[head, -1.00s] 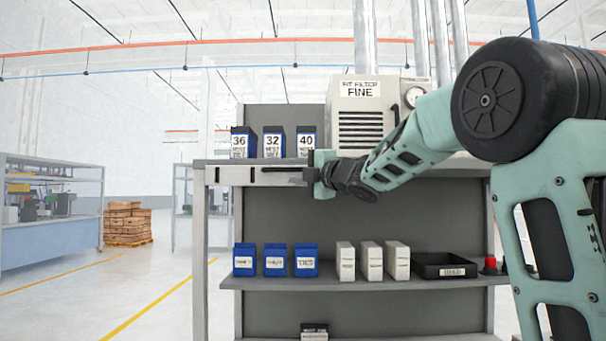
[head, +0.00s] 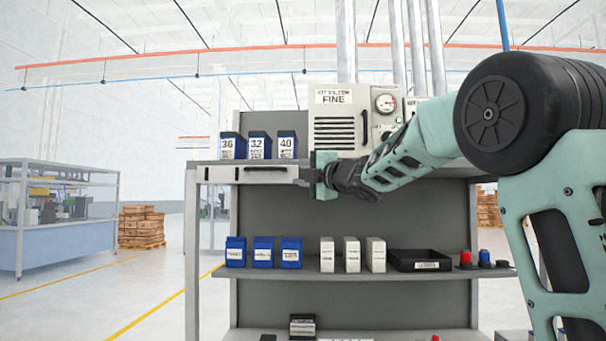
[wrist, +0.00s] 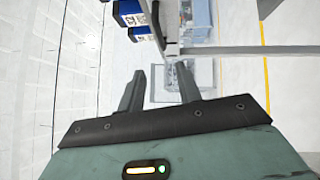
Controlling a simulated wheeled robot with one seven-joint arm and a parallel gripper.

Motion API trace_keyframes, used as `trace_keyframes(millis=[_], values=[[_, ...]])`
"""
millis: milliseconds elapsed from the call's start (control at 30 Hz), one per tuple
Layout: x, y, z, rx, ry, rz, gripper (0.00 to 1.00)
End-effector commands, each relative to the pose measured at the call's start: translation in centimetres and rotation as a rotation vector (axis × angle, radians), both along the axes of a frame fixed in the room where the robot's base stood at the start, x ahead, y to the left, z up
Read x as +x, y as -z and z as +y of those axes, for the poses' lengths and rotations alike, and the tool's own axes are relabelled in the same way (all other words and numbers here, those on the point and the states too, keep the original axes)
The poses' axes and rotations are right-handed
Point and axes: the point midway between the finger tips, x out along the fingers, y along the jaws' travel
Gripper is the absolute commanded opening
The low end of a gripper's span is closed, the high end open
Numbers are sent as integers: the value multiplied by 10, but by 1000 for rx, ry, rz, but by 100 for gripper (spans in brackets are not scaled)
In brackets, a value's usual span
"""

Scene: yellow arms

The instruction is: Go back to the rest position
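My gripper (head: 316,174) is at the end of my teal arm, in front of the shelf unit's upper board in the head view. It is close to the right end of the drawer-like front with a dark handle (head: 265,169); whether it touches cannot be told. In the wrist view my gripper (wrist: 158,80) shows two dark fingers spread apart with nothing between them. The arm is stretched out to the left from the large dark shoulder joint on the right.
Blue boxes 36, 32 and 40 (head: 260,145) stand on the upper board (head: 215,163) beside a beige filter machine (head: 337,133). The lower shelf (head: 300,276) holds blue boxes, white boxes and a black tray (head: 420,261).

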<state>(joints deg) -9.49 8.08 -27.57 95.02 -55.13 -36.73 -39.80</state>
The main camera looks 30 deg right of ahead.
Motion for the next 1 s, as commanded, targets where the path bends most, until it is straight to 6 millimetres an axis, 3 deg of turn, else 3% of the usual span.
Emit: trace_keyframes(millis=[400, 467, 567, 767, 867, 1000], values=[[0, 0, 0, 0, 0, 0, 34], [1, 9, 7, 40, 1, 24, 34], [1, 43, 31, 183, 13, 119, 34], [-28, 152, 110, 540, 77, 459, 34], [-58, 207, 149, 666, 125, 641, 34], [-115, 277, 196, 783, 214, 892, 34]])
